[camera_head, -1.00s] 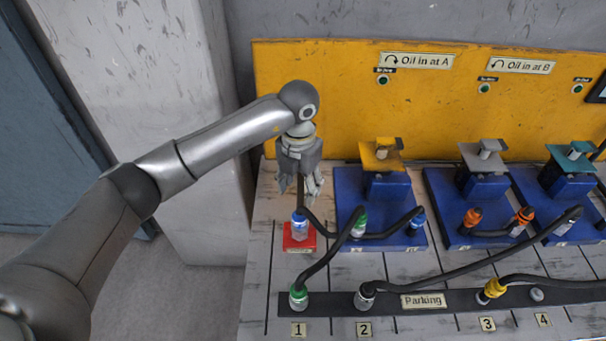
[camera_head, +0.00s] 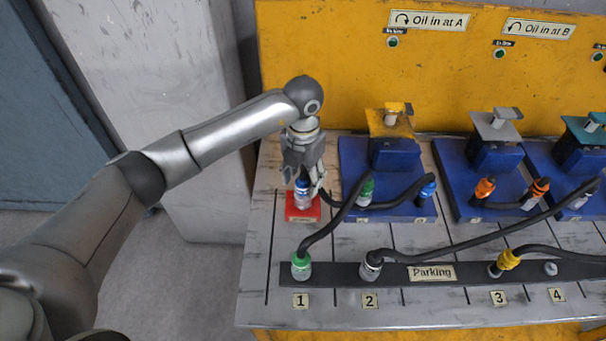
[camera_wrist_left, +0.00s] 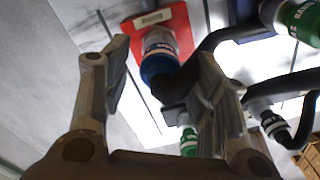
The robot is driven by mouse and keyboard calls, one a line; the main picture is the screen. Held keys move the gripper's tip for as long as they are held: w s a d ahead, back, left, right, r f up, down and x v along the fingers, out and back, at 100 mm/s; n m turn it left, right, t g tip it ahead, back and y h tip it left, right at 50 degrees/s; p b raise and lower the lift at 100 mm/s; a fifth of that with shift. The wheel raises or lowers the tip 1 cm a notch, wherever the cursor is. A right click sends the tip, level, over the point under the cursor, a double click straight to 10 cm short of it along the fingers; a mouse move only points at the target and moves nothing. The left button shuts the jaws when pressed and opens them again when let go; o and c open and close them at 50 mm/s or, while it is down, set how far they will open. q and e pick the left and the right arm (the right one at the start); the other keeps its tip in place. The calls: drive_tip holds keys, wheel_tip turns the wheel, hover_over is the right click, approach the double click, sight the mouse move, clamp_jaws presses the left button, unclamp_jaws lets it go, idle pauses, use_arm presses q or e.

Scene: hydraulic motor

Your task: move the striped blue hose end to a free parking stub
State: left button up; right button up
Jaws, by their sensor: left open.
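A blue hose end with a pale band (camera_head: 303,187) stands upright on the red block (camera_head: 302,213) at the left of the table. It also shows in the left wrist view (camera_wrist_left: 160,62). My left gripper (camera_head: 304,184) points down over it, open. In the wrist view its fingers lie to either side of the hose end, and I cannot tell whether they touch it. Another blue hose end (camera_head: 427,190) is on the first blue base; its stripes are too small to tell. On the parking strip (camera_head: 330,273), the stub by label 4 (camera_head: 550,268) is bare.
A green hose end (camera_head: 301,266) is at parking 1, a grey one (camera_head: 371,267) at 2 and a yellow one (camera_head: 505,262) at 3. Black hoses arch across the middle. A yellow panel (camera_head: 330,80) stands behind.

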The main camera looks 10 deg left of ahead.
use_arm(q)
drive_tip(key=shift+s+r, duration=0.1)
clamp_jaws()
use_arm(e)
drive_tip(key=shift+s+d+f, duration=0.15)
idle(0.7)
use_arm(q)
drive_tip(key=shift+r, duration=0.2)
drive_tip(key=shift+r, duration=0.15)
use_arm(e)
drive_tip(key=shift+s+r, duration=0.2)
